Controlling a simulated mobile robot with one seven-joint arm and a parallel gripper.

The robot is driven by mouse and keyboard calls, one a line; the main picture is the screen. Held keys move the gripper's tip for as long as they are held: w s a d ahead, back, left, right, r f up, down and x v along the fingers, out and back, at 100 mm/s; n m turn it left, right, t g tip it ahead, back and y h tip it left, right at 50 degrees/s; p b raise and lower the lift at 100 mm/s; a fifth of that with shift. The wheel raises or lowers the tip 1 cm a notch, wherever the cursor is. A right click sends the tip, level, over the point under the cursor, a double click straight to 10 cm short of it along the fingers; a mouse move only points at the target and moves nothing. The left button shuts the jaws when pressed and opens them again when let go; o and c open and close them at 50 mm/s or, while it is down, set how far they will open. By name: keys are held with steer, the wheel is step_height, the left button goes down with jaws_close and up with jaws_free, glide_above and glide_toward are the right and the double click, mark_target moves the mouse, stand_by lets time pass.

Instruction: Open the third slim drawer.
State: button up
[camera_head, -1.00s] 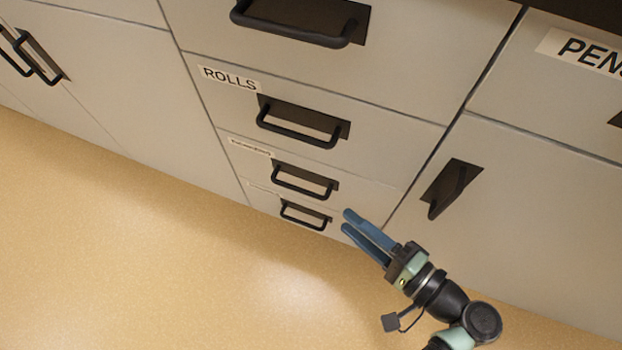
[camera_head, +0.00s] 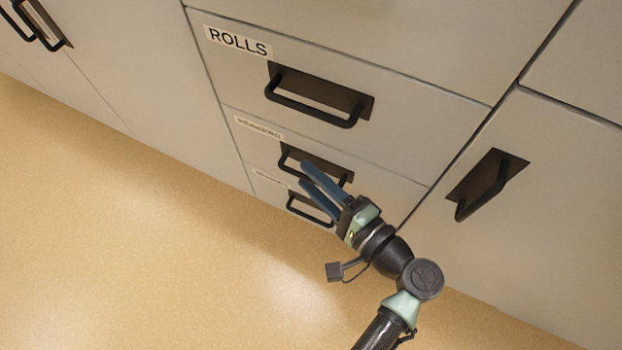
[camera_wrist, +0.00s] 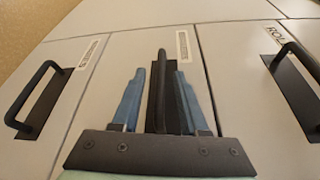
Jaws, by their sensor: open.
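The drawer column holds a slim drawer (camera_head: 395,186) below the ROLLS drawer (camera_head: 400,112), with a small blurred label and a black bar handle (camera_head: 284,160). My gripper (camera_head: 304,174) is open in front of this handle, its blue fingers hiding part of it. In the wrist view, the handle (camera_wrist: 162,85) stands between the two fingers (camera_wrist: 159,73), lined up with the gap; contact is not clear. The lowest slim drawer has its own handle (camera_head: 310,214), also seen at the left of the wrist view (camera_wrist: 35,105). These drawers look shut.
The ROLLS handle (camera_head: 315,106) is above, and at the right of the wrist view (camera_wrist: 292,85). A cabinet door with a dark handle (camera_head: 487,186) is to the right. Double-door handles (camera_head: 40,25) are at upper left. The tan floor (camera_head: 130,250) is clear.

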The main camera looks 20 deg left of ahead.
steer(key=shift+w+a, duration=0.15)
steer(key=shift+a, duration=0.1)
jaws_close()
stand_by(1.4)
